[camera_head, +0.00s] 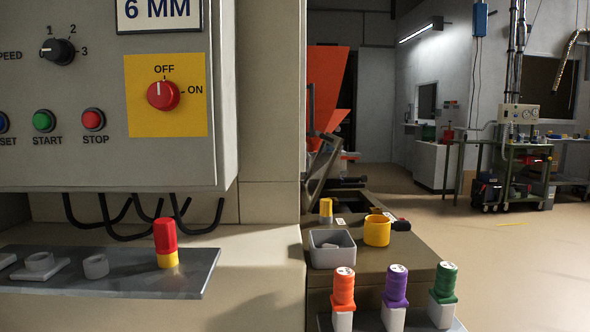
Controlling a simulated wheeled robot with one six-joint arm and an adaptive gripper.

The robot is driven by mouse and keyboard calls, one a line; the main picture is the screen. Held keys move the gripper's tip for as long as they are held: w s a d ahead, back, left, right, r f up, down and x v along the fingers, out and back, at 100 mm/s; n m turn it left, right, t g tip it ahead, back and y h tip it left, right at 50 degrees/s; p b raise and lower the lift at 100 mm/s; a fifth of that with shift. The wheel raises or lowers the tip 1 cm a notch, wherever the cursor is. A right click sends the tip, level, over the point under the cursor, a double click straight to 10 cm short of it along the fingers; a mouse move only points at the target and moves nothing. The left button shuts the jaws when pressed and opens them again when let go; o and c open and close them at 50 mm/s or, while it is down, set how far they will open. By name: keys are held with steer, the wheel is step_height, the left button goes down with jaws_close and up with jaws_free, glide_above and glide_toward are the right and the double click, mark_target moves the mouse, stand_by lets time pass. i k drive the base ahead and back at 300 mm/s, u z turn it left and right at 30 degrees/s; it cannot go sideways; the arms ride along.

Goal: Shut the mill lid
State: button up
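No part that I can surely name as the mill lid shows in this view. An orange-red slanted panel (325,85) stands behind the edge of the beige cabinet, which hides its left side; I cannot tell if it is the lid or a hopper. A dark tilted metal frame (322,165) shows below it. The grey control box (110,100) on the left has a red OFF/ON switch (163,95), with its white mark pointing up at OFF. My gripper is not in view.
A metal plate (185,278) holds a red and yellow plug (165,243). Right of it are a grey tray (331,249), a yellow cup (377,231) and orange, purple and green knobs (396,286) on white blocks. Open floor (530,260) lies right, before a green workbench (500,145).

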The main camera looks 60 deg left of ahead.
mark_target(337, 142)
steer(key=u, duration=2.15)
steer(key=i, duration=0.5)
steer(key=u, duration=1.2)
steer(key=k, duration=0.9)
steer(key=z, duration=0.8)
